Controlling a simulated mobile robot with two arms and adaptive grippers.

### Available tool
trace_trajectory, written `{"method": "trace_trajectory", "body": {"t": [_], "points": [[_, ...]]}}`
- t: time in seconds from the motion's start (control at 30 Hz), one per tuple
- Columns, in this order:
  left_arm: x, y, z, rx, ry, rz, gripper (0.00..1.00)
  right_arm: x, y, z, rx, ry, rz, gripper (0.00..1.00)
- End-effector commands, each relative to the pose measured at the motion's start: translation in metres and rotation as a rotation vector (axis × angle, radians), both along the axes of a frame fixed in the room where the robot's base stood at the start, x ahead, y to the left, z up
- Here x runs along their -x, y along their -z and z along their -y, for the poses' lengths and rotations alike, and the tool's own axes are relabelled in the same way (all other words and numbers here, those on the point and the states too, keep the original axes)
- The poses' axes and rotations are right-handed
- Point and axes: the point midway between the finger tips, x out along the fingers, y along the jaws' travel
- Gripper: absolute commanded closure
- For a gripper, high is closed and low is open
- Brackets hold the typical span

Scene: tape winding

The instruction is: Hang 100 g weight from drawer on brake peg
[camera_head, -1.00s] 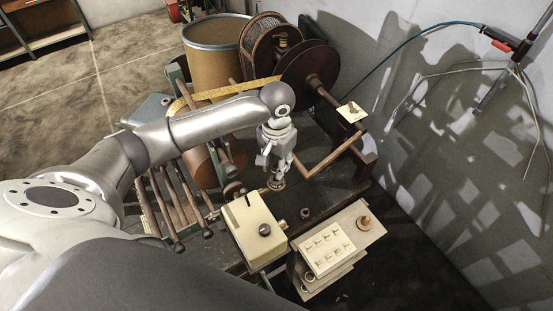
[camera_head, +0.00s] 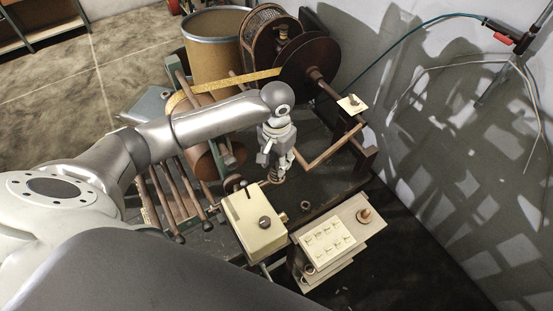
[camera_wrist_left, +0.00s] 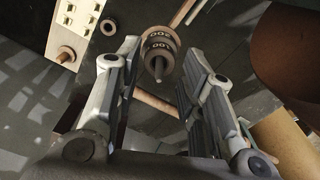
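My left gripper (camera_head: 274,172) points down over the middle of the machine's dark bench. In the left wrist view its two fingers (camera_wrist_left: 160,58) are spread apart, with a clear gap on either side of a short stack of dark round weights (camera_wrist_left: 159,42) on a central peg. The weights carry upside-down numerals; one looks like 200, and the other is hard to read. In the head view the stack (camera_head: 277,180) is partly hidden under the gripper. I cannot clearly make out the drawer or tell which weight is 100 g. My right gripper is not in view.
A cream box with a knob (camera_head: 253,222) stands in front of the gripper. A switch panel (camera_head: 327,243) and a brown knob (camera_head: 365,215) are to its right. A brown angled bar (camera_head: 332,147) and large dark reel (camera_head: 309,68) are behind. A small nut (camera_head: 305,205) lies on the bench.

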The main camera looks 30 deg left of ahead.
Motion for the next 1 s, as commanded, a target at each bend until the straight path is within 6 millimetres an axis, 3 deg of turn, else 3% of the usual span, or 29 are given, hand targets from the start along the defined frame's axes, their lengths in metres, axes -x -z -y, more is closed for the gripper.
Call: {"method": "trace_trajectory", "body": {"t": [0.1, 0.47, 1.0], "points": [[0.000, 0.000, 0.000, 0.000, 0.000, 0.000, 0.48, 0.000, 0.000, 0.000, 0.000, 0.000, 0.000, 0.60], [-0.001, -0.005, 0.000, 0.000, 0.000, 0.002, 0.48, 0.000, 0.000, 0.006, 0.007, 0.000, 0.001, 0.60], [-0.001, -0.104, 0.001, 0.000, 0.001, 0.003, 0.48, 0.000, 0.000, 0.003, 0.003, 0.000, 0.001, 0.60]]}}
